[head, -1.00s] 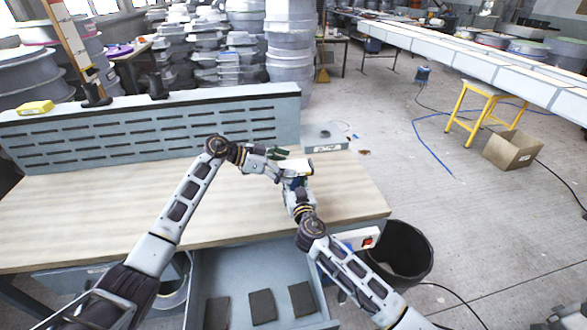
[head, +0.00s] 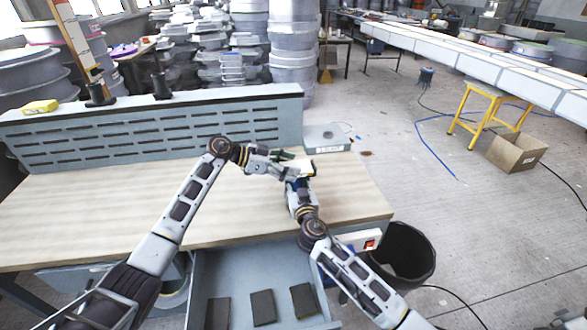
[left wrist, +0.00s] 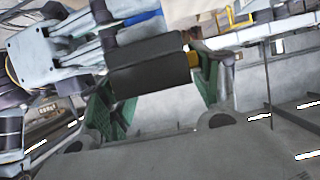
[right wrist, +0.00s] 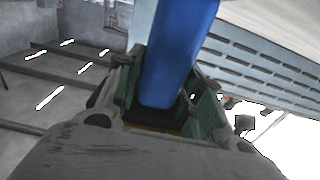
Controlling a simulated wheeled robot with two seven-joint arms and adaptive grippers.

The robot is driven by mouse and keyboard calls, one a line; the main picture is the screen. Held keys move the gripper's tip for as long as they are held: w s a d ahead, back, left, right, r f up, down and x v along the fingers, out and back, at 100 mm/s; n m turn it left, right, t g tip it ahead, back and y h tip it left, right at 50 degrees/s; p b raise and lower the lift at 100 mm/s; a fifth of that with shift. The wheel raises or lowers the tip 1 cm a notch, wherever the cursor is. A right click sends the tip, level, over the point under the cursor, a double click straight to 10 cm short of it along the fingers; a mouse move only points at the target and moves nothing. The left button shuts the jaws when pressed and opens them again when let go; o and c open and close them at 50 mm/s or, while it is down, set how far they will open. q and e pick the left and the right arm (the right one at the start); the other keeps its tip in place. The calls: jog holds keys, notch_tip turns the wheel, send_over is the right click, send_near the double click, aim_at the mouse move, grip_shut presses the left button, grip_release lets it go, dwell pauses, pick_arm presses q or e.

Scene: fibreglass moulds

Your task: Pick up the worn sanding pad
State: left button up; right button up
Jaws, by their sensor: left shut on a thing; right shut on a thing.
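My left gripper (head: 280,165) and right gripper (head: 299,184) meet above the workbench. In the left wrist view, the green fingers of my left gripper (left wrist: 155,90) are shut on a dark block-like pad (left wrist: 150,64), seemingly the worn sanding pad. A blue piece (left wrist: 140,22) shows just behind it. In the right wrist view, the green fingers of my right gripper (right wrist: 168,105) are shut on a blue handle (right wrist: 175,50), which runs up out of the picture. Whether pad and handle are still joined is hard to tell.
The wooden bench top (head: 110,205) is mostly clear. An open drawer (head: 240,275) below holds dark flat pads (head: 263,306). A grey labelled box (head: 327,139) stands at the back right. A black bin (head: 405,250) stands right of the bench, and a slotted panel (head: 150,135) closes the back.

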pick_arm(q)
notch_tip(320, 180, up, 10)
dwell(0.7)
dwell(0.4)
pick_arm(e)
jog(key=o, duration=1.2)
jog(key=shift+o, duration=0.2)
jog(key=shift+s, duration=0.1)
jog(key=shift+s+d, duration=0.4)
jog(key=shift+s, duration=1.55)
jog(key=shift+s+d, duration=0.4)
jog(key=shift+s, duration=1.5)
jog(key=shift+s+d, duration=0.4)
jog(key=shift+s, duration=1.55)
jog(key=shift+w, duration=0.25)
jog(key=shift+w+a, duration=0.25)
jog(key=shift+w, duration=0.9)
jog(key=shift+w+a, duration=0.25)
jog(key=shift+w, duration=0.85)
jog(key=shift+w+a, duration=0.25)
jog(key=shift+w, duration=0.9)
